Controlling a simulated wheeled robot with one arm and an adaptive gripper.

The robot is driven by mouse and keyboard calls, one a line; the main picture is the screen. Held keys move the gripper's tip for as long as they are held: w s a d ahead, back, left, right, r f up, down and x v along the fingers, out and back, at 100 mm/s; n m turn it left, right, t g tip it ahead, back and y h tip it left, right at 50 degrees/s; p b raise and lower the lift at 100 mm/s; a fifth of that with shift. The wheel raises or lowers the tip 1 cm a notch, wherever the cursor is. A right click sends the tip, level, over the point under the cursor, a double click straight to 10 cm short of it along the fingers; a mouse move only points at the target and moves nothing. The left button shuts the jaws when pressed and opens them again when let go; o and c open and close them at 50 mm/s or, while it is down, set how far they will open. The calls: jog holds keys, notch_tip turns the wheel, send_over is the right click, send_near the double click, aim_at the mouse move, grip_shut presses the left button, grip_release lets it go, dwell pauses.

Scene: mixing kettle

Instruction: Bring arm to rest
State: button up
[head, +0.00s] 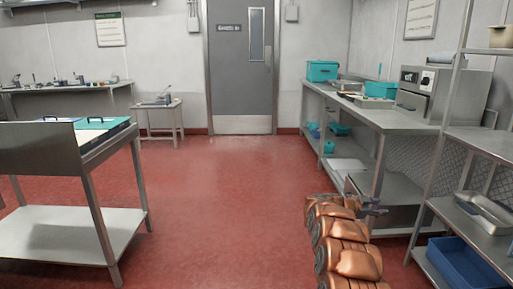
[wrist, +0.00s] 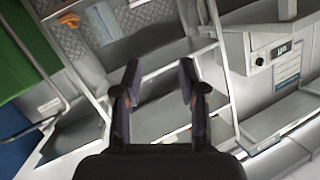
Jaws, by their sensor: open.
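My copper-coloured arm reaches forward from the bottom right of the head view. It lies low beside the right-hand workbench (head: 395,120). My gripper (head: 374,208) is a small dark shape at its far end, partly hidden by the arm. In the wrist view my gripper (wrist: 160,72) shows two dark fingers standing apart. It is open, with nothing between the fingers. Behind them are grey metal shelf surfaces, seen tilted.
The red floor (head: 200,190) is clear in the middle, up to a grey door (head: 228,85). A steel table (head: 60,220) stands left. Teal bins (head: 322,70) and an appliance (head: 440,93) sit on the workbench.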

jog(key=w+a+r+n+t+y+p, duration=0.3)
jog(key=a+r+n+t+y, duration=0.15)
jog(key=a+r, duration=0.55)
jog(key=w+a+r+n+t+y+p, duration=0.3)
jog(key=a+r+n+t+y+p, duration=0.15)
jog(key=a+r, duration=0.5)
jog(key=s+a+r+n+g+y+p, duration=0.2)
jog(key=s+a+r+n+y+p, duration=0.35)
jog(key=s+a+r+y, duration=0.55)
jog(key=s+a+f+n+g+h+p, duration=0.1)
jog(key=s+a+n+g+p, duration=0.15)
jog(key=s, duration=0.95)
jog(key=s+a+f+n+g+p, duration=0.1)
jog(key=s+a+n+g+p, duration=0.2)
jog(key=s, duration=0.8)
jog(key=s+d+f+g+h+p, duration=0.1)
jog(key=s+d+g, duration=0.3)
jog(key=s, duration=1.2)
jog(key=s+d+f+m+g+h+p, duration=0.1)
jog(key=s+d+g+h+p, duration=0.2)
jog(key=s, duration=1.4)
jog(key=d+g+p, duration=0.1)
jog(key=d, duration=0.2)
jog(key=shift+m, duration=0.3)
